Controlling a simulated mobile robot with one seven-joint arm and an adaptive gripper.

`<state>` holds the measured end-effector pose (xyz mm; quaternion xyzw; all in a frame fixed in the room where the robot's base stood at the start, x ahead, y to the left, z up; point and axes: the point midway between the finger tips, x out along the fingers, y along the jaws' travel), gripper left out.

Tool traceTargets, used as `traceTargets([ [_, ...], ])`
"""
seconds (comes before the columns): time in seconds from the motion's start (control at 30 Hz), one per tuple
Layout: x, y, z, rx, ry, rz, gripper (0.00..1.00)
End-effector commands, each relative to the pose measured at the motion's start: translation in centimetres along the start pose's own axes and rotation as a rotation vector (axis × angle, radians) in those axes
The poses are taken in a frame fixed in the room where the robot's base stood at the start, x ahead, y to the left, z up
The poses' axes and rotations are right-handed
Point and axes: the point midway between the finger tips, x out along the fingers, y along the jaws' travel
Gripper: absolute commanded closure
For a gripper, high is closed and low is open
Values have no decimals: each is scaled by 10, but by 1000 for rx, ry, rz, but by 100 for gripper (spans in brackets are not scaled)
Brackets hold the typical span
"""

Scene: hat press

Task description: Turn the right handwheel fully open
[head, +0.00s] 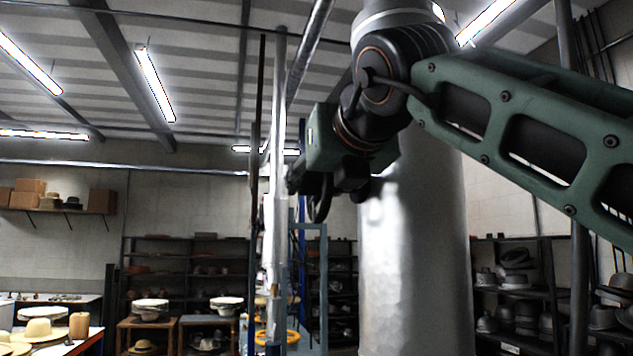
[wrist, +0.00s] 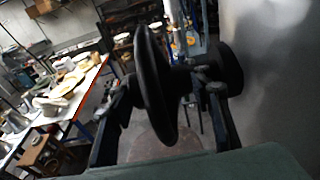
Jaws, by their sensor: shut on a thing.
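The right handwheel (wrist: 152,85) is black and shows nearly edge-on in the middle of the wrist view. My gripper (wrist: 172,90) has one dark finger on each side of it and is shut on the wheel. In the head view my gripper (head: 297,179) is at the end of my green arm, beside the pale vertical pipe. A dark curved rim (head: 321,204) shows just below it, mostly hidden by my wrist. The wheel's hub and how far it is turned cannot be made out.
A large silver cylinder (head: 415,255) stands close to the right of my gripper. A pale vertical pipe (head: 274,215) rises on the left. A yellow wheel (head: 292,337) sits low behind. Shelves (head: 515,300) and tables with hats (head: 45,332) stand farther back.

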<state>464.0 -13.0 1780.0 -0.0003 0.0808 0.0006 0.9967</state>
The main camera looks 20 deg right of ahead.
Motion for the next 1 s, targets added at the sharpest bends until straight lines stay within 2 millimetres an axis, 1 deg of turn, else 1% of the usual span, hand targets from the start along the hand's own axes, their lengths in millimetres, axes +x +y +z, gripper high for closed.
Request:
traceTargets([
  [0.4, 0, 1, 0, 0, 132, -1, 79],
  [1.0, 0, 1, 1, 0, 248, -1, 79],
])
